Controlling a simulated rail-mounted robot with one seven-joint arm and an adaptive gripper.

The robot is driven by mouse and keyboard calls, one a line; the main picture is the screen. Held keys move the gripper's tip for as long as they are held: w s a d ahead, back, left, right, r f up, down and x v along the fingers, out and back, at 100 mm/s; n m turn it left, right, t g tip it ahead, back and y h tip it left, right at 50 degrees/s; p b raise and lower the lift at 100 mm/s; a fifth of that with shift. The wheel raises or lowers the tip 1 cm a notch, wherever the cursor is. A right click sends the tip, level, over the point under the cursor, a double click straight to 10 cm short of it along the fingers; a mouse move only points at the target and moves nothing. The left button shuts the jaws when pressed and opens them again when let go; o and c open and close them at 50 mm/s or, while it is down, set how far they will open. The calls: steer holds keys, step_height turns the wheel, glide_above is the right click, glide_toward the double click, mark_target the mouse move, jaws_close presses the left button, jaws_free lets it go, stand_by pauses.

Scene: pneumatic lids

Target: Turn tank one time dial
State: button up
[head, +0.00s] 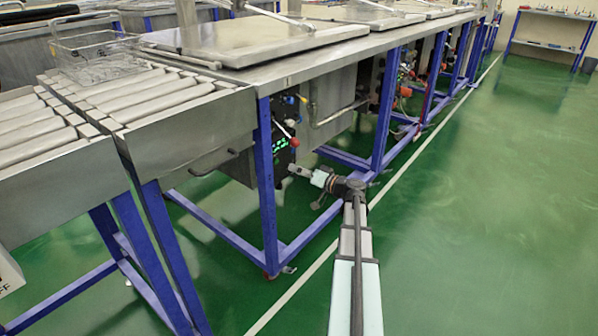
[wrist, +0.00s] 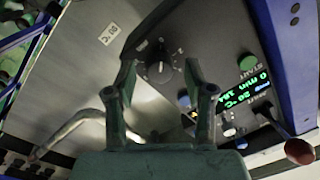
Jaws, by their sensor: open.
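The black round dial (wrist: 159,68) with a pale pointer mark sits on a dark control panel (wrist: 222,50) in the wrist view. My gripper (wrist: 160,82) is open, with one finger on each side of the dial and nothing held. I cannot tell whether the fingertips touch the panel. In the head view my gripper (head: 296,170) is at the panel (head: 282,153) under the tank bench, beside a blue leg. The dial is too small to make out there.
Beside the dial are a green start button (wrist: 247,62), a lit green display (wrist: 262,93) and a red-ended lever (wrist: 300,151). A bent metal pipe (wrist: 80,124) runs at left. Blue bench legs (head: 267,190) stand close to my arm. The green floor (head: 480,220) at right is clear.

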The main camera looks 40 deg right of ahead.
steer(key=shift+c, duration=0.4)
jaws_close()
steer(key=shift+m+t+p, duration=0.5)
steer(key=shift+m+p, duration=3.25)
steer(key=shift+m, duration=4.45)
steer(key=shift+h, duration=0.3)
